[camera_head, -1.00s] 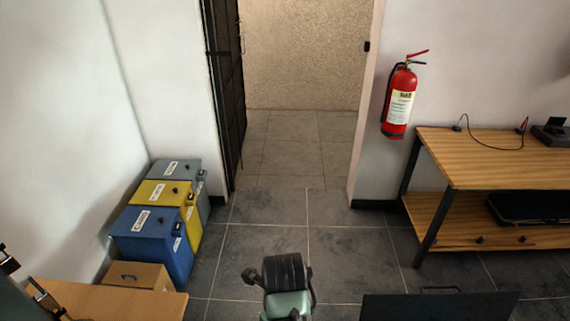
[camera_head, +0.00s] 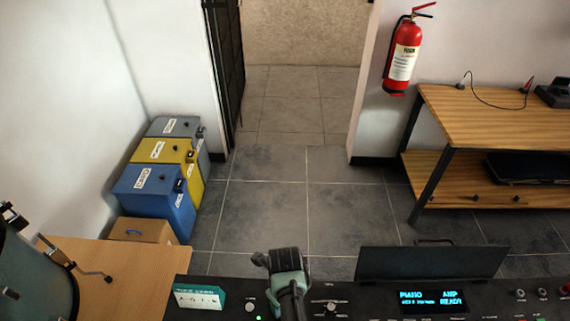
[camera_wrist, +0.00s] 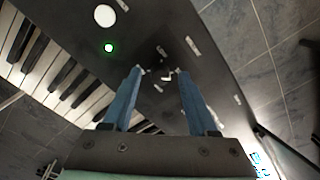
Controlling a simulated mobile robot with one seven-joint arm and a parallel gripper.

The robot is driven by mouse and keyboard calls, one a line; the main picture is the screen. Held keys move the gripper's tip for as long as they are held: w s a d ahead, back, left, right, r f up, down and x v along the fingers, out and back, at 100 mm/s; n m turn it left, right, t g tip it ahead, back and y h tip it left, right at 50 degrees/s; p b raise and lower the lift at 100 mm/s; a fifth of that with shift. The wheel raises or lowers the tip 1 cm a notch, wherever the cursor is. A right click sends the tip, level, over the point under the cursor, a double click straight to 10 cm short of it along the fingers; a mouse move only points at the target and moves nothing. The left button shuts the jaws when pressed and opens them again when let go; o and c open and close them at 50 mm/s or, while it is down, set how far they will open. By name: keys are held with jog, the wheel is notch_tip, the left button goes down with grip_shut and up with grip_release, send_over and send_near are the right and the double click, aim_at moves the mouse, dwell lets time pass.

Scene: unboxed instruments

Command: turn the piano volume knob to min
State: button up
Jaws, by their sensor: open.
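The piano's black control panel (camera_head: 375,298) runs along the bottom of the head view. A pale round control (camera_head: 250,307) sits left of my arm; a white round control also shows in the wrist view (camera_wrist: 105,15), beside a green light. A small knob (camera_head: 331,307) with label marks sits right of my arm. In the wrist view my gripper (camera_wrist: 160,72) is open, its two blue fingers pointing at the panel. A small dark fitting with white marks (camera_wrist: 167,76) shows between the fingertips. I cannot read which control is volume. The fingertips are hidden in the head view.
White and black keys (camera_wrist: 60,75) lie left in the wrist view. A dark upright board (camera_head: 430,262) and a lit display (camera_head: 432,300) stand right of my arm. A teal card (camera_head: 200,297) stands at left, near a wooden table (camera_head: 130,275).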

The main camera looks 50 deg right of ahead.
jog(key=shift+c, duration=0.3)
grip_shut()
